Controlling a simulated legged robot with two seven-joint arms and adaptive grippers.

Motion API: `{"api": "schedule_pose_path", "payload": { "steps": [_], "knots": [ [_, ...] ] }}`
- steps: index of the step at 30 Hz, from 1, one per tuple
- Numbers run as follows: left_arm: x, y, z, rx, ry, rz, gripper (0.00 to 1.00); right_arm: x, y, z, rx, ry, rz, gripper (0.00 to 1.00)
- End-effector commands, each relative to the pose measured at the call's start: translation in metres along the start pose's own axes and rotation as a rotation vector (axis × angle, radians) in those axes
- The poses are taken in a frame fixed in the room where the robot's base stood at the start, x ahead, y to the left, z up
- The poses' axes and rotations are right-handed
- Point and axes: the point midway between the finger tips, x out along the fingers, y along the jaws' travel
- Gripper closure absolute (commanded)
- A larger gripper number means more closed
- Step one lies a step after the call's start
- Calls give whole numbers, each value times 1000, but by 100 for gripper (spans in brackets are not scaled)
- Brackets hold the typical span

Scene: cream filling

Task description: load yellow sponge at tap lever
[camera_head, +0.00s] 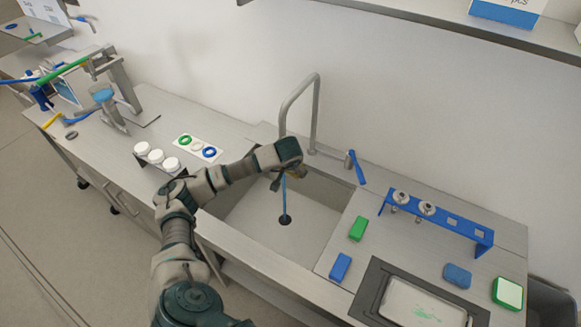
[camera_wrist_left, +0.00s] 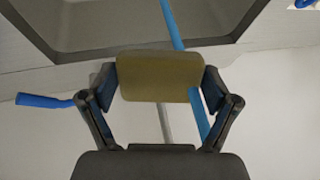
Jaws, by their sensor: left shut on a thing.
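My left gripper (camera_head: 287,178) is over the sink (camera_head: 254,221), below the tap spout (camera_head: 300,100). It is shut on the yellow sponge (camera_wrist_left: 158,77), held between both fingers in the left wrist view; only a small part of the sponge (camera_head: 299,173) shows in the head view. A blue water stream (camera_head: 284,197) runs down to the drain. In the wrist view the stream (camera_wrist_left: 171,25) passes by the sponge; I cannot tell whether they touch. The blue tap lever (camera_head: 356,166) stands right of the spout and also shows in the wrist view (camera_wrist_left: 45,101). My right gripper is not in view.
A green sponge (camera_head: 358,228) and a blue sponge (camera_head: 340,267) lie on the counter right of the sink. A blue rack (camera_head: 465,232) with metal nozzles stands further right, near a tray (camera_head: 372,286). White jars (camera_head: 156,157) stand left of the sink.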

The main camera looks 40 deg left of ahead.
Motion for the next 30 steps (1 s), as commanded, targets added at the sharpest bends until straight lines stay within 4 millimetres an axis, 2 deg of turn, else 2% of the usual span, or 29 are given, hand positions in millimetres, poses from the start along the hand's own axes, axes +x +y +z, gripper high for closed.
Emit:
{"api": "schedule_pose_path", "payload": {
  "steps": [24, 30],
  "knots": [
    [-33, 28, 54, 2, 0, -1, 40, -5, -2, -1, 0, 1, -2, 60],
    [-38, 32, 61, 0, 0, 0, 40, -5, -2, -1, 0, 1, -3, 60]
  ]
}}
